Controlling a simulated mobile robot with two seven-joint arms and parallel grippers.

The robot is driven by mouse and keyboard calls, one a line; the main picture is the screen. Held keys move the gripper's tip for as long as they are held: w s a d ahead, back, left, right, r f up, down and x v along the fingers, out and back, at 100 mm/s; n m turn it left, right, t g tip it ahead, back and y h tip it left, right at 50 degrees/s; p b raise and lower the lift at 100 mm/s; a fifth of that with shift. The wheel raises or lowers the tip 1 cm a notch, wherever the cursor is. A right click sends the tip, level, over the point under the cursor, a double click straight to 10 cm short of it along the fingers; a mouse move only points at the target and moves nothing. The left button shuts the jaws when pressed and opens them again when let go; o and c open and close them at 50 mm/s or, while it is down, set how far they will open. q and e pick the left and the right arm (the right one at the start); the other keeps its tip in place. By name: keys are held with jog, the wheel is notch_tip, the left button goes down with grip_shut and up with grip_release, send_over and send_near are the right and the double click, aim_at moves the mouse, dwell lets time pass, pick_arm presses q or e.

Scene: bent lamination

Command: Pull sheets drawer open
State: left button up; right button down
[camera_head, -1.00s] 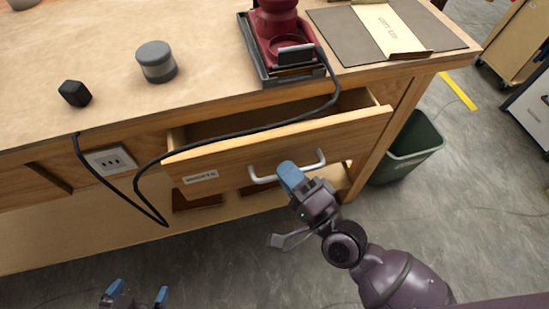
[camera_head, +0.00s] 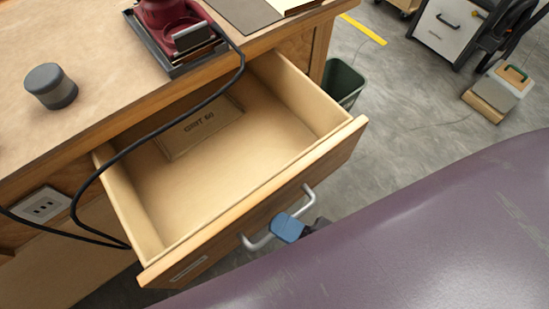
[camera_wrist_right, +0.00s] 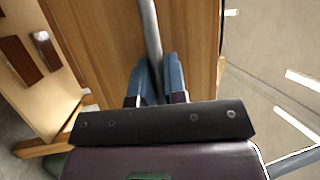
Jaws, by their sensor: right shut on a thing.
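The sheets drawer (camera_head: 335,149) is pulled well out of the bench in the head view. A flat pack marked "GRIT 60" (camera_head: 200,128) lies at the back of the drawer. The drawer front carries a label (camera_head: 188,269) and a grey bar handle (camera_head: 259,243). My right gripper (camera_head: 290,228) is shut on the handle near its middle. In the right wrist view the blue fingertips (camera_wrist_right: 159,80) close around the handle bar (camera_wrist_right: 150,30). My right arm hides the lower right of the head view. My left gripper is out of view.
A black cord (camera_head: 150,137) from the red sander (camera_head: 170,22) hangs across the open drawer to the outlet (camera_head: 43,207). A grey-lidded jar (camera_head: 51,87) stands on the bench. A green bin (camera_head: 343,82) stands beside the bench.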

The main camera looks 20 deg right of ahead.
dwell(0.3)
jog(key=c, duration=1.2)
grip_release()
jog(key=shift+s, duration=0.1)
jog(key=shift+v, duration=5.4)
